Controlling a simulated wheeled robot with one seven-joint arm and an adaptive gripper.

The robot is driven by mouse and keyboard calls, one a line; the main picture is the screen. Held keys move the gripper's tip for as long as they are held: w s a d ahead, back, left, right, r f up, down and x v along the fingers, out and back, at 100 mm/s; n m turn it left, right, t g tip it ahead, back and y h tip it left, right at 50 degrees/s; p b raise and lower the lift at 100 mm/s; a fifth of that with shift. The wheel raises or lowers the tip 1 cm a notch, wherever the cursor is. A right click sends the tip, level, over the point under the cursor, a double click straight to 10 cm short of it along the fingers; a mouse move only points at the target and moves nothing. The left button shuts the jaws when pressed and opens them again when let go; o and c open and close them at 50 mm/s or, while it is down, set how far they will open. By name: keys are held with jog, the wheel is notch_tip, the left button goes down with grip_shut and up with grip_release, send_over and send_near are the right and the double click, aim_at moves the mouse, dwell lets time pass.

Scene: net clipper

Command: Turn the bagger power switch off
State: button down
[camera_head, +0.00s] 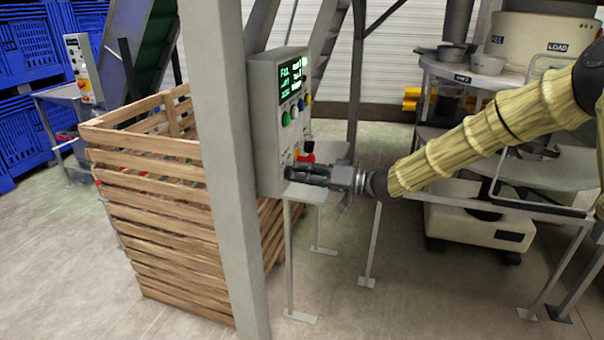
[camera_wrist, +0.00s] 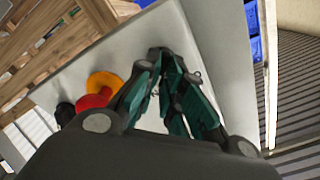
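The bagger control box (camera_head: 266,130) is a light grey panel with a green-text screen, several coloured buttons and a red emergency stop (camera_head: 305,157) low on its face. My gripper (camera_head: 288,172) is at the lower part of that face, below the red stop. In the wrist view my gripper (camera_wrist: 161,54) has its fingertips together in front of the grey face, with no object seen between them. The red and yellow stop (camera_wrist: 95,93) is left of the fingers. A small metal piece, perhaps the power switch (camera_wrist: 197,75), shows beside the right finger. Contact cannot be told.
A grey post (camera_head: 226,150) stands left of the box. A slatted wooden crate (camera_head: 165,215) is behind the post. A round-topped machine with metal bowls (camera_head: 487,64) stands on the right. Thin stand legs (camera_head: 289,260) rise below the box; floor in front is open.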

jog(key=shift+n, duration=0.3)
jog(key=shift+s+a+f+n+b, duration=0.1)
jog(key=shift+s+n+b, duration=0.1)
jog(key=shift+n+b, duration=3.35)
jog(key=shift+s+n+b, duration=0.15)
jog(key=shift+n+b, duration=1.9)
jog(key=shift+n, duration=3)
jog(key=c, duration=1.5)
grip_release()
jog(key=shift+c, duration=0.2)
jog(key=v, duration=1.2)
